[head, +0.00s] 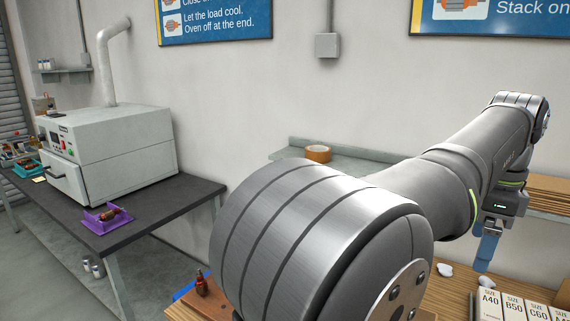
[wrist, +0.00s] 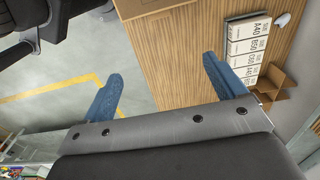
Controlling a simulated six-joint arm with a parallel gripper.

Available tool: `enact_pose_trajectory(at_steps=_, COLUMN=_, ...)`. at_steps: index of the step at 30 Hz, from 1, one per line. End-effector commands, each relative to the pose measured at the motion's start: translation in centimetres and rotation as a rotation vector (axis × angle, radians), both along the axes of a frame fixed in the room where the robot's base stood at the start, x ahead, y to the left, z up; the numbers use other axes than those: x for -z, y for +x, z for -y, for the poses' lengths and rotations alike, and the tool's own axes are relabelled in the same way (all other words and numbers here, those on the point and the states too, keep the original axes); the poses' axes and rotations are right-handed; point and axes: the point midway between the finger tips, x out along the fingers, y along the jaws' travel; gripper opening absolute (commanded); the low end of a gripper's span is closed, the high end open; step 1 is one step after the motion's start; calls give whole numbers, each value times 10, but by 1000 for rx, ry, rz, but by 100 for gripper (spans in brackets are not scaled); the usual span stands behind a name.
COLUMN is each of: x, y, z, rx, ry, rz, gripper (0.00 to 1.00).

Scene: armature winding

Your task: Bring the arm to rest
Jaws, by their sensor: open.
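My gripper (head: 486,250) hangs at the end of my arm at the right of the head view, above the wooden bench. Its blue fingers point down. In the wrist view my gripper (wrist: 161,90) shows both blue fingers spread wide apart with nothing between them. It is open and empty. The wooden bench (wrist: 180,70) and the floor (wrist: 60,75) lie beyond the fingers. My arm's large links hide much of the bench in the head view.
White size-labelled boxes (head: 513,306) stand on the bench at the lower right. An oven (head: 110,150) and a purple tray (head: 106,220) are on the dark table (head: 165,205) at left. A tape roll (head: 317,153) lies on a wall shelf (head: 275,155). A yellow line (wrist: 50,88) marks the floor.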

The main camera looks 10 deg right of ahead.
Motion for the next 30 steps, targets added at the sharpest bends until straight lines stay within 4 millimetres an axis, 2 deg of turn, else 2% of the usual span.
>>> enact_pose_trajectory(at_steps=1, x=13, y=0, z=-1, rx=0, ry=6, rz=-3, gripper=89)
enact_pose_trajectory(at_steps=8, x=54, y=0, z=-1, rx=0, ry=6, rz=-3, gripper=89)
enact_pose_trajectory(at_steps=24, x=162, y=0, z=-1, rx=0, ry=6, rz=-3, gripper=89)
enact_pose_trajectory(at_steps=30, x=190, y=1, z=0, rx=0, ry=4, rz=-1, gripper=89)
